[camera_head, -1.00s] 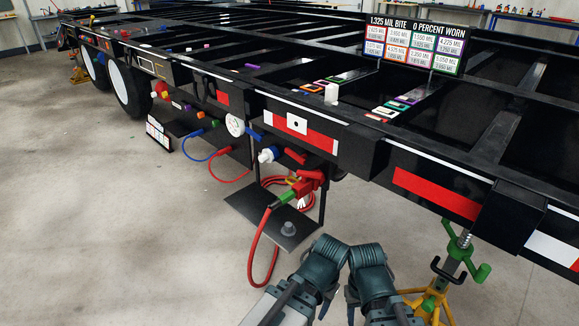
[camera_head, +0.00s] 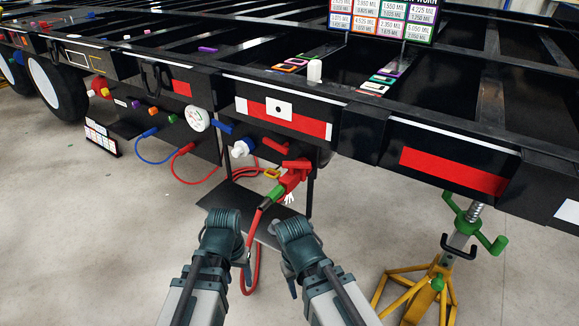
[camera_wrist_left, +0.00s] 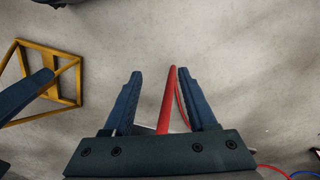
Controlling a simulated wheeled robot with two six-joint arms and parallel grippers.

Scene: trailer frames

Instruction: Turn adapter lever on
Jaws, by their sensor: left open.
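The red adapter (camera_head: 292,178) with its red lever (camera_head: 297,164) hangs under the trailer's side rail. A green fitting (camera_head: 277,193) joins it to a red hose (camera_head: 248,285) that runs down. My left gripper (camera_head: 226,232) is below and left of the adapter, apart from the lever. In the left wrist view, my left gripper (camera_wrist_left: 155,95) is open, with the red hose (camera_wrist_left: 169,95) showing between its fingers; I cannot tell whether it touches. My right gripper (camera_head: 296,240) is beside it, below the adapter; its fingers are not clear.
A dark plate (camera_head: 240,203) hangs below the adapter. A white-and-blue knob (camera_head: 241,148) and a round white gauge (camera_head: 198,119) are to its left. A yellow jack stand (camera_head: 440,285) with green handles stands at right.

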